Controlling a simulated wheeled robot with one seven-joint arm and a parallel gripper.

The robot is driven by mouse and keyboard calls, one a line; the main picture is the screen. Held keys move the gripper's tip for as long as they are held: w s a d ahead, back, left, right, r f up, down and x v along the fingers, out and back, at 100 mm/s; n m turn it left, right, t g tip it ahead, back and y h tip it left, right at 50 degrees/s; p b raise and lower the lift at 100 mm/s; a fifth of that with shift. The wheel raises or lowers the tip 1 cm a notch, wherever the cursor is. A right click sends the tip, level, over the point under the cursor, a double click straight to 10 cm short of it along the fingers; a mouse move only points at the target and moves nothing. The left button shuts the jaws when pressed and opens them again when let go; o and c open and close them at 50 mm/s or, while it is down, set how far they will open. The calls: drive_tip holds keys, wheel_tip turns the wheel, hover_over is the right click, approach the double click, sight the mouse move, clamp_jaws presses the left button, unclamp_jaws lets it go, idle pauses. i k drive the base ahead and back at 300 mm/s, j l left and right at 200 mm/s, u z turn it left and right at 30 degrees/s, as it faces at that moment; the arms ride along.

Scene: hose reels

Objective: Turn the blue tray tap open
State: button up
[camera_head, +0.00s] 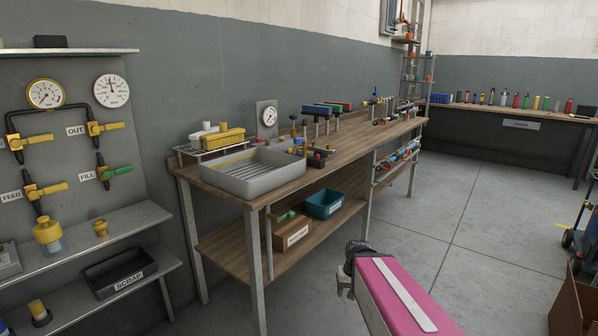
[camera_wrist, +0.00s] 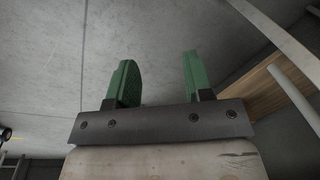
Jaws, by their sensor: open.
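I cannot make out a blue tap handle in either view. A grey tray (camera_head: 252,180) sits on the near end of the wooden workbench (camera_head: 350,138). Small fittings crowd its right side, too small to tell apart. My gripper (camera_wrist: 158,62) shows in the wrist view with two green fingers apart and nothing between them. In the head view my pink arm reaches up from the bottom edge, in front of the bench and well apart from the tray.
Wall valves with yellow handles (camera_head: 107,127) and a green handle (camera_head: 118,171) are at left, above a black scrap bin (camera_head: 120,275). A blue bin (camera_head: 324,204) and a cardboard box (camera_head: 291,234) stand on the bench's lower shelf. The grey floor (camera_head: 470,205) at right is mostly clear.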

sight(297, 141)
drive_tip(key=i+u, duration=0.25)
drive_tip(key=l+u, duration=0.25)
drive_tip(key=k+l+u, duration=0.15)
drive_tip(key=u, duration=0.15)
drive_tip(key=k+u, duration=0.25)
drive_tip(key=k, duration=0.15)
